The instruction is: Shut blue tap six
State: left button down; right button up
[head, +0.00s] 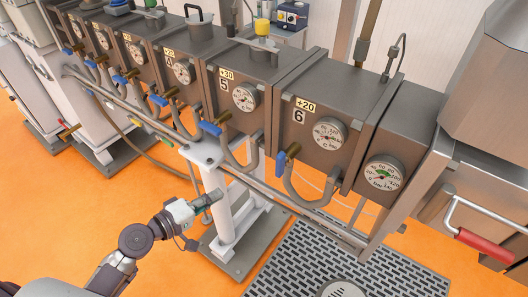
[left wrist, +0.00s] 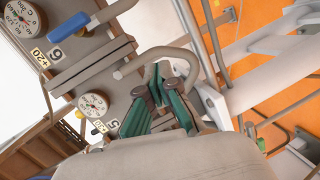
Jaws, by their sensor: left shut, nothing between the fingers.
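Tap six has a blue lever handle (head: 281,162) at the lower left of the steel box marked 6 (head: 311,128). The handle slants downward beside the curved grey pipe. In the left wrist view the blue handle (left wrist: 68,26) shows at the upper left, next to the 6 label. My left gripper (head: 205,203) is below and left of tap six, in front of the white stand, and apart from the handle. In the left wrist view its green-padded fingers (left wrist: 160,92) are shut and empty, with a curved pipe just beyond them. My right gripper is not in view.
Box five (head: 225,104) carries its own blue tap handle (head: 211,128), lying nearly level. A long horizontal pipe (head: 270,192) runs below the boxes. The white stand (head: 219,205) is close to my left gripper. A red-handled bar (head: 484,246) is at the right.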

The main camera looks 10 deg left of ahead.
aim_at(280, 165)
pick_arm(q)
notch_tip(280, 165, up, 11)
jog(key=d+t+h, duration=0.1)
jog(key=d+h, duration=0.1)
jog(key=h, duration=0.1)
jog(key=w+d+p, duration=0.5)
jog(key=d+p, duration=0.2)
jog(key=d, duration=0.3)
jog(key=shift+w+n, duration=0.25)
jog(key=shift+n, duration=0.15)
jog(key=shift+w, duration=0.1)
